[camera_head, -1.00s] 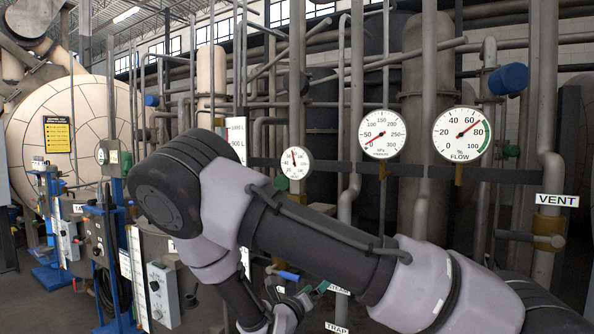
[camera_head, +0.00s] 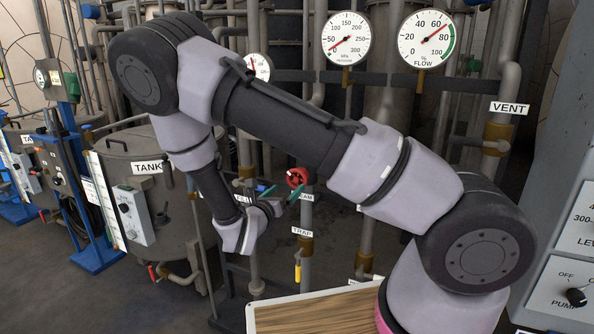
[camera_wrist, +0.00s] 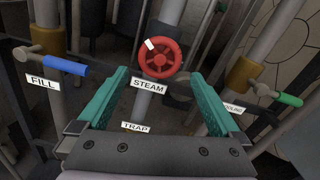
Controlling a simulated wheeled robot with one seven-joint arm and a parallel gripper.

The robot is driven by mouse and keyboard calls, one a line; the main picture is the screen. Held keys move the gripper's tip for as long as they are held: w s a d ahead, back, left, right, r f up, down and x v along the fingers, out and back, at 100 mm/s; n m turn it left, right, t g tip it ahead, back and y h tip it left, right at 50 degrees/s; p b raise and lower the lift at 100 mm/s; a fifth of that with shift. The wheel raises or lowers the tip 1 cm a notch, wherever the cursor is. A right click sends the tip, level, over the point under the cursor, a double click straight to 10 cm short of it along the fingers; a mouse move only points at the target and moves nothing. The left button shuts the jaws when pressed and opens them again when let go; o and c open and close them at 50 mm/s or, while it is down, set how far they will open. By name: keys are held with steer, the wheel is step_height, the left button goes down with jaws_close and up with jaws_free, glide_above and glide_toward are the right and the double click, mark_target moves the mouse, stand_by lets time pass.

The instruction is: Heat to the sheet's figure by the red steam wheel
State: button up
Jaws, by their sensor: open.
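The red steam wheel (camera_head: 297,178) sits on a pipe beyond my arm in the head view. In the wrist view the red wheel (camera_wrist: 161,58) has a white mark at its upper left, and the STEAM label (camera_wrist: 149,85) is just below it. My gripper (camera_wrist: 167,85) is open and empty, with teal fingers on either side of the label, and the wheel shows ahead between and above the fingertips. In the head view my gripper (camera_head: 281,191) is close to the wheel. I cannot tell any contact. The sheet is not identifiable.
A blue FILL handle (camera_wrist: 62,65) is at the left and a green handle (camera_wrist: 287,99) at the right. Gauges for pressure (camera_head: 346,39) and FLOW (camera_head: 426,38) hang above. The TRAP valve (camera_head: 298,271) is below. A wooden-topped surface (camera_head: 320,318) is in front.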

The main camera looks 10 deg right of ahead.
mark_target(299, 177)
steer(key=x, duration=1)
steer(key=shift+w+d, duration=0.15)
steer(key=shift+w, duration=0.1)
steer(key=c, duration=1.1)
steer(key=shift+o, duration=0.2)
steer(key=shift+m, duration=0.4)
steer(key=m, duration=0.4)
steer(key=shift+m, duration=2.6)
